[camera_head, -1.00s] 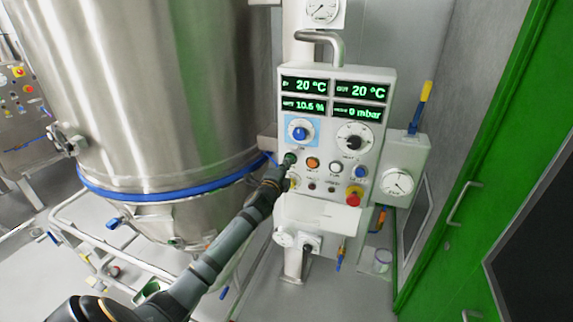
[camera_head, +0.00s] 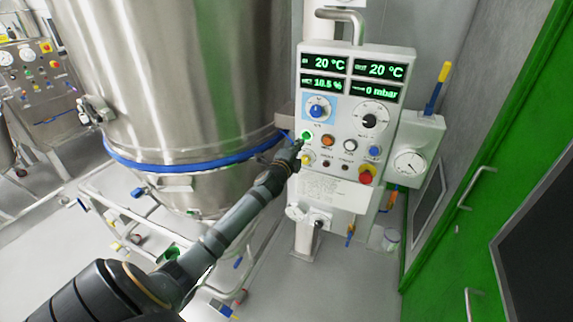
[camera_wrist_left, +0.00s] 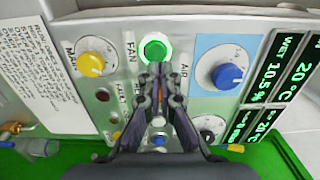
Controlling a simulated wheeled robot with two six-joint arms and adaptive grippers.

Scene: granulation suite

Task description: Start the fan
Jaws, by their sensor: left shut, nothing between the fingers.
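The white control panel (camera_head: 345,180) stands right of the steel vessel. Its green fan button (camera_head: 306,135) glows bright green at the panel's left edge, below a blue knob on a light-blue plate. My left gripper (camera_head: 299,146) is at this button, just below it in the picture. In the left wrist view the lit green button (camera_wrist_left: 155,48), beside the word FAN, shows just beyond the fingertips (camera_wrist_left: 159,70). The fingers are shut and empty; whether they touch the button I cannot tell. My right gripper is not in view.
An orange button (camera_head: 328,141) and a white button (camera_head: 350,145) sit to the right of the green one. A red knob on yellow (camera_head: 366,173) is lower right. The large steel vessel (camera_head: 190,80) stands left, green doors right.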

